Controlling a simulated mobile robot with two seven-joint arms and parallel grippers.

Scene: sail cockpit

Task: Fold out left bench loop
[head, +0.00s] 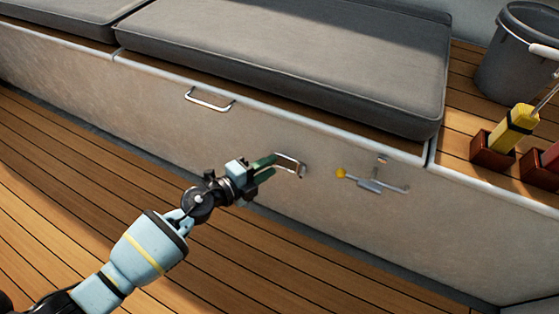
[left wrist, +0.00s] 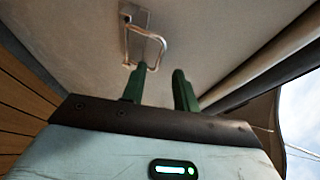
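A metal bench loop (head: 291,164) is on the pale front panel of the bench (head: 240,140), low in the middle of the head view. It stands out from the panel at an angle. My left gripper (head: 273,166), with green fingers, is right beside it. In the left wrist view, the loop (left wrist: 146,47) hangs from a small bracket, and its lower end is by the left fingertip. My left gripper (left wrist: 160,71) is open, its fingers apart with nothing between them. I cannot tell whether the finger touches the loop. My right gripper is not in view.
Another metal handle (head: 209,101) is higher up and left on the panel. A latch with a yellow knob (head: 373,183) is to the right. Grey cushions (head: 290,55) lie on top. A bucket (head: 515,55) and red holders (head: 492,151) stand right. The wooden floor (head: 60,190) is clear.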

